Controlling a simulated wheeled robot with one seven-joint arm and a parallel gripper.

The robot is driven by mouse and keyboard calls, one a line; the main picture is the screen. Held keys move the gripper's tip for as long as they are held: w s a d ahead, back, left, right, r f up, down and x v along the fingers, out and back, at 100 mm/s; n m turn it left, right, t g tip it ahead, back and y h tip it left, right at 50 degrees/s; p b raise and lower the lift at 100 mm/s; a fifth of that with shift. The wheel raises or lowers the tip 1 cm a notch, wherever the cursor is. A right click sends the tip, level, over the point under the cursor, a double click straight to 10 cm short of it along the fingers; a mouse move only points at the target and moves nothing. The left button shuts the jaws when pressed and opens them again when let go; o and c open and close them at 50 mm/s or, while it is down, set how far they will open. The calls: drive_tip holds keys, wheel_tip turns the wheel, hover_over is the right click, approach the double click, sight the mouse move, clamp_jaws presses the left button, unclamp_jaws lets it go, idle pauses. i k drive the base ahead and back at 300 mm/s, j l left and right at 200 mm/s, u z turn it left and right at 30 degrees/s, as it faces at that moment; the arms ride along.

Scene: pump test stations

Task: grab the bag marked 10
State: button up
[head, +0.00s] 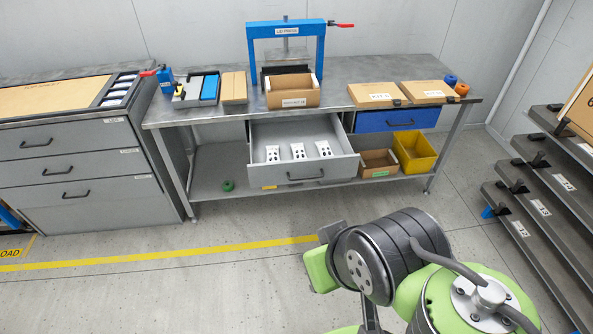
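Three small white packets with dark marks lie in a row in the open grey drawer under the bench: a left one (272,154), a middle one (298,151) and a right one (323,149). They may be bags, but their marks are too small to read, so I cannot tell which is marked 10. The drawer (318,172) is pulled well out. My arm's green and black links show at the bottom right, on the near side of the drawer and apart from it. My gripper's fingers are not in view.
The bench (352,72) carries a blue press (286,29), an open cardboard box (292,92) and flat boxes. A yellow bin (414,152) stands on its lower shelf. A drawer cabinet (75,150) is left, a dark rack (560,180) right. The floor before the drawer is clear.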

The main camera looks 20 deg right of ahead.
sight(324, 147)
drive_tip(key=i+l+z, duration=0.25)
drive_tip(key=i, duration=0.3)
drive_tip(key=i+l+z, duration=0.1)
drive_tip(key=i+z, duration=0.15)
drive_tip(key=i, duration=0.35)
